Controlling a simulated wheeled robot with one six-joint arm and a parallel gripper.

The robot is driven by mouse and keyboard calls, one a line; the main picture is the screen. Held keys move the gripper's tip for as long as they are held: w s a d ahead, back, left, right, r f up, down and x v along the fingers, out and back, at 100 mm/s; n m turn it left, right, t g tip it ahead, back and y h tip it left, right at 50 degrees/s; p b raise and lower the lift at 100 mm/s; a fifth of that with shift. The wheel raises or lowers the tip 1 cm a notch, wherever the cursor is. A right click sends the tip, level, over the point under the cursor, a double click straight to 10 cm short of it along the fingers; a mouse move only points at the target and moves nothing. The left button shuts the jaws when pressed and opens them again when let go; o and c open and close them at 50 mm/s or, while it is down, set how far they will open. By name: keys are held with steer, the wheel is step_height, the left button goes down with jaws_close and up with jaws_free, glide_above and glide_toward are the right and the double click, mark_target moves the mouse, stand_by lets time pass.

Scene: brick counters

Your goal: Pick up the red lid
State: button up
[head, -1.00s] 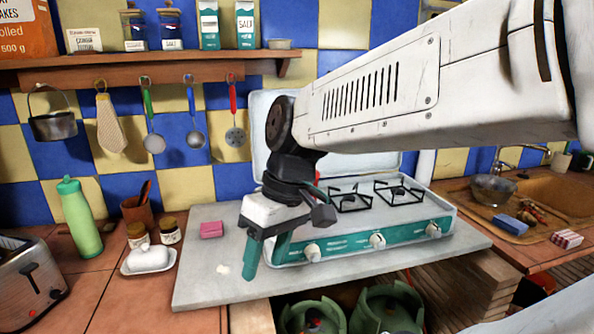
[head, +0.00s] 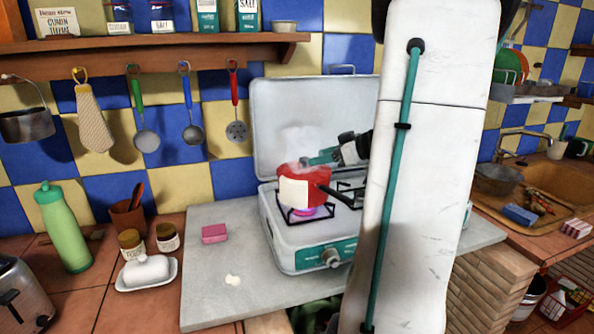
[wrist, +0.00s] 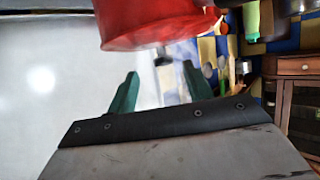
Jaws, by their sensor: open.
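The red pot (head: 318,196), with a pale patch on its side and a dark handle, stands on the left burner of the camping stove. Its red lid (head: 290,168) appears to lie on top, partly hidden by steam; the boundary between them is unclear. In the wrist view the red lid (wrist: 150,38) fills the top, with a dark knob just ahead of the fingertips. My gripper (head: 312,160) is close to the pot's upper edge, its teal fingers pointing left. In the wrist view my gripper (wrist: 160,72) is open, with nothing held.
A flame burns under the pot. The raised stove cover (head: 300,100) stands behind, and my arm hides the stove's right part. A pink sponge (head: 214,233) lies on the grey slab, left of the stove. Hanging utensils (head: 190,134) are on the wall.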

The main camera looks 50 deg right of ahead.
mark_target(304, 158)
steer(key=shift+a+x, duration=0.1)
steer(key=shift+x, duration=1.4)
steer(key=shift+a+x, duration=0.15)
steer(key=shift+x, duration=1.3)
steer(key=shift+r, duration=0.1)
jaws_close()
